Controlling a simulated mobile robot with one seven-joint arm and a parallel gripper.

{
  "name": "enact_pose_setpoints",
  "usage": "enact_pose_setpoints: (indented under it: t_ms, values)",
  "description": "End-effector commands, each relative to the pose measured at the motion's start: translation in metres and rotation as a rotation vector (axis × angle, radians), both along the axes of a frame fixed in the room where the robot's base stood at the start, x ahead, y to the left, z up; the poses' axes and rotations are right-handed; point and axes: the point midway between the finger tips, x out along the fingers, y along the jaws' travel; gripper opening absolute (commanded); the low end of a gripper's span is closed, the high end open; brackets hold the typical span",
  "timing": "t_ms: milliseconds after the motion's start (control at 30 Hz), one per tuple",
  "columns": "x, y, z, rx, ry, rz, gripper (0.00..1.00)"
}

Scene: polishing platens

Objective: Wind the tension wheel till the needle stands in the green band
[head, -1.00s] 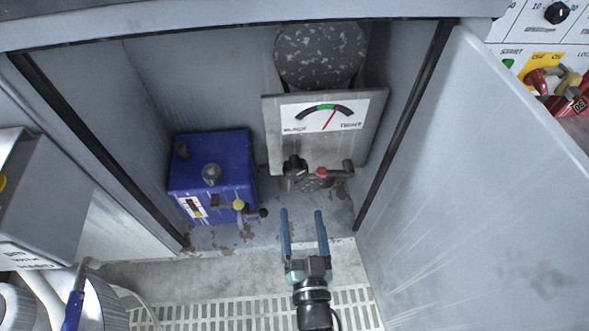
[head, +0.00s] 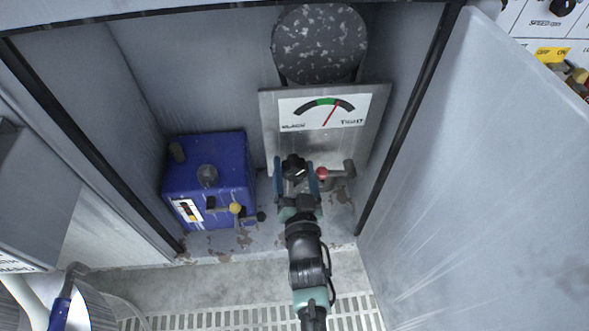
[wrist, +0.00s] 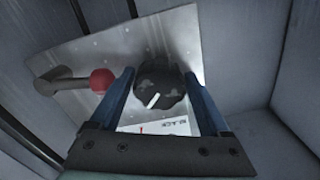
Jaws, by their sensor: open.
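The black lobed wheel (head: 294,165) with a white mark is on the grey panel below the gauge; it also shows in the wrist view (wrist: 160,86). My gripper (head: 295,172) is open, with one blue finger on each side of the wheel. I cannot tell whether the fingers touch it. The gauge (head: 324,112) has a dark arc with a green band (head: 325,101) at its top. Its red needle (head: 331,115) leans right, its tip near the green band's right edge, on the tight side. In the wrist view the gauge face (wrist: 165,127) is mostly hidden.
A red-knobbed lever (head: 321,173) sits just right of the wheel. A blue box (head: 208,180) with a yellow-knobbed lever (head: 235,208) stands to the left. A speckled drum (head: 319,45) is above the panel. The open door (head: 475,170) bounds the right side.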

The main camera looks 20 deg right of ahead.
Motion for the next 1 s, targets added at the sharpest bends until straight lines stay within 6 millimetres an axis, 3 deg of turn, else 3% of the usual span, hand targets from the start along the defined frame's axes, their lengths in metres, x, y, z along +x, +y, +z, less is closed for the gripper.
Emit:
enact_pose_setpoints:
  t_ms: [167,567,1000]
  values:
    - [-0.0001,-0.0001,0.0000,0.000,0.000,0.000,0.80]
    - [-0.0004,0.0000,-0.0002,0.000,0.000,0.000,0.12]
    - [-0.0009,-0.0007,-0.0007,-0.116,0.033,-0.001,0.12]
